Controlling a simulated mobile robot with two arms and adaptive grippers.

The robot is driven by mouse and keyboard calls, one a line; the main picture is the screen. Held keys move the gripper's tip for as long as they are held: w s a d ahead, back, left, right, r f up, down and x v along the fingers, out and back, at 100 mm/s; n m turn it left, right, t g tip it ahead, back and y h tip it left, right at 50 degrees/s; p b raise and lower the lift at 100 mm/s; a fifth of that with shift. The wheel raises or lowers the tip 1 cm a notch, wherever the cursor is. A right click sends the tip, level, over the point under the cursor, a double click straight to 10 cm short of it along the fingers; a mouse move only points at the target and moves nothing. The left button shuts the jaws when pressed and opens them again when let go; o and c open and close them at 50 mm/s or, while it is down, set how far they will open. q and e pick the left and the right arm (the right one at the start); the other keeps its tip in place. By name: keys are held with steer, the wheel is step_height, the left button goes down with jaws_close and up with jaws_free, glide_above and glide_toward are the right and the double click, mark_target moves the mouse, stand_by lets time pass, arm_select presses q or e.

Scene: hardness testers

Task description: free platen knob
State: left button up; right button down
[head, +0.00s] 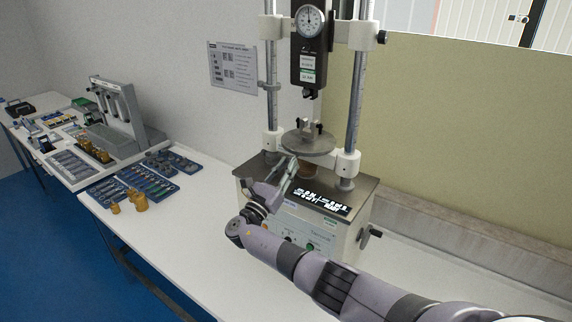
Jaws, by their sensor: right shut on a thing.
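The tester's round grey platen (308,144) sits on its column between two upright posts, with a small dark and light fixture (313,127) on top. My right gripper (292,163) reaches up from the front to the left front edge of the platen. It is shut on the platen knob, which its fingers and the platen rim mostly hide. A brownish part of the column (311,171) shows below the platen, right of the fingers. My left gripper is not in view.
The tester's base (345,226) has a labelled front panel and a side crank (370,233). A dial gauge (309,21) hangs above the platen. Blue tool trays (133,189) and brass weights (137,201) lie to the left. The white bench front (190,250) is clear.

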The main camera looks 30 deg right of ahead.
steer(key=shift+f+n, duration=0.3)
steer(key=shift+n, duration=0.2)
steer(key=c, duration=1.8)
jaws_free()
steer(key=o, duration=0.4)
steer(key=shift+r, duration=0.2)
steer(key=shift+c, duration=0.2)
steer(key=v, duration=1.2)
steer(key=shift+s, duration=0.1)
